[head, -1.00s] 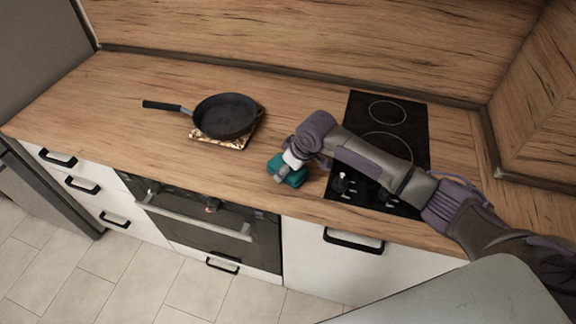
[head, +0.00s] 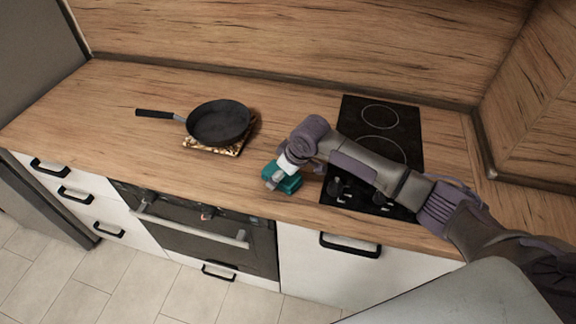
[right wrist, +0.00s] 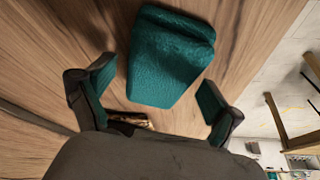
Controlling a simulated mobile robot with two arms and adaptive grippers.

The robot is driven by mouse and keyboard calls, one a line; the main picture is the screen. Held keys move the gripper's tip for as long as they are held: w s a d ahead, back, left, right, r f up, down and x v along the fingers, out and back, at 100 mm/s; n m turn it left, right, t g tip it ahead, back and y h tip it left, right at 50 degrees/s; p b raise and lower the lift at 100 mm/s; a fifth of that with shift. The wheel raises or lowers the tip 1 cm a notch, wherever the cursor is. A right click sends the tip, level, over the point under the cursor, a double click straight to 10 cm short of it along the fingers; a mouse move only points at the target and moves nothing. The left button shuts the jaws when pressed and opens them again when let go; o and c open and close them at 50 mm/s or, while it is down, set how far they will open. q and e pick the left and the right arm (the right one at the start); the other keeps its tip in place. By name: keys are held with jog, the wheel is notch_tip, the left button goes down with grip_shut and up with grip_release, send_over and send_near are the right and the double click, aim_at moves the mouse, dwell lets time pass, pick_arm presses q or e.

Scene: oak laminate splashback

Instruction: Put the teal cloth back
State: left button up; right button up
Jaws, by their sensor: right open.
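The teal cloth (head: 290,185) lies folded into a thick pad on the wooden counter, near its front edge and just left of the hob. My right gripper (head: 280,172) is over the cloth in the head view and hides part of it. In the right wrist view the cloth (right wrist: 170,58) shows ahead of and between the spread fingers of my right gripper (right wrist: 155,100). The gripper is open and holds nothing. I cannot tell whether the fingers touch the cloth. My left gripper is not in view.
A black frying pan (head: 218,122) rests on a patterned trivet (head: 212,148) to the left, its handle pointing left. The black hob (head: 380,115) is partly under my right arm. The counter (head: 100,100) is clear at the far left. An oven (head: 205,230) is below.

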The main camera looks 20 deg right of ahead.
jog(key=b+v, duration=0.1)
jog(key=v, duration=1)
jog(key=shift+r, duration=0.2)
